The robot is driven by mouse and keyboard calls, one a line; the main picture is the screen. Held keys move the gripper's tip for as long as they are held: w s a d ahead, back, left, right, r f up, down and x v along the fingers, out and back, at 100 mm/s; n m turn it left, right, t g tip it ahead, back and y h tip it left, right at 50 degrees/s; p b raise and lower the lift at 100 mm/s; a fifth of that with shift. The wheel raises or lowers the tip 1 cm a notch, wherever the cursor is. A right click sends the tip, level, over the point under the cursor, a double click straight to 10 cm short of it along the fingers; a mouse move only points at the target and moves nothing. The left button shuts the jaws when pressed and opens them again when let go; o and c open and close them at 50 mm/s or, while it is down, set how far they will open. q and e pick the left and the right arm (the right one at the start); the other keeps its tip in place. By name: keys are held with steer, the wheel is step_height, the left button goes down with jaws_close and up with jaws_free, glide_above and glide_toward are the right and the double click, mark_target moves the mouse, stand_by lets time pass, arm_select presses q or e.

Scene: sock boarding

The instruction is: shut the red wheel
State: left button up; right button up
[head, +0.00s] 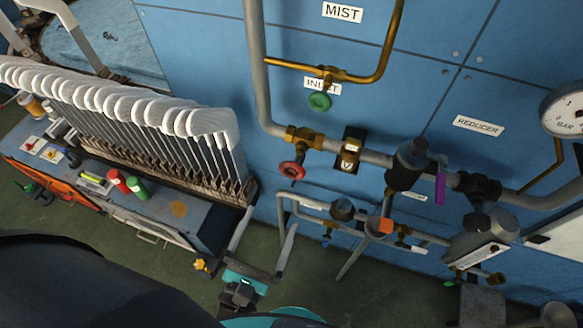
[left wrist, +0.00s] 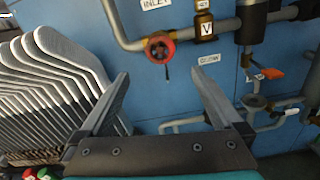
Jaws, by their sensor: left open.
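The red wheel (head: 292,170) sits on a brass valve (head: 303,138) on the grey pipe, against the blue wall. My left gripper (head: 270,220) is open and empty, below and slightly left of the red wheel in the head view. In the left wrist view the red wheel (left wrist: 159,46) shows beyond and above the gap between the two fingertips (left wrist: 162,80). The fingers are apart from the wheel. My right gripper is not in view.
A green wheel (head: 320,101) hangs by the INLET label above. A row of white sock boards (head: 150,110) stands left on a bench (head: 50,165). Lower pipes (head: 310,203) and a dark reducer body (head: 408,165) lie to the right.

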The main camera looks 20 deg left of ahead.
mark_target(291, 173)
arm_select(q)
steer(key=w, duration=0.4)
steer(key=w+p, duration=0.1)
steer(key=w, duration=0.4)
steer(key=w+p, duration=0.1)
steer(key=w, duration=0.3)
steer(key=shift+w+d, duration=0.25)
steer(key=c, duration=1.3)
steer(key=shift+m, duration=0.3)
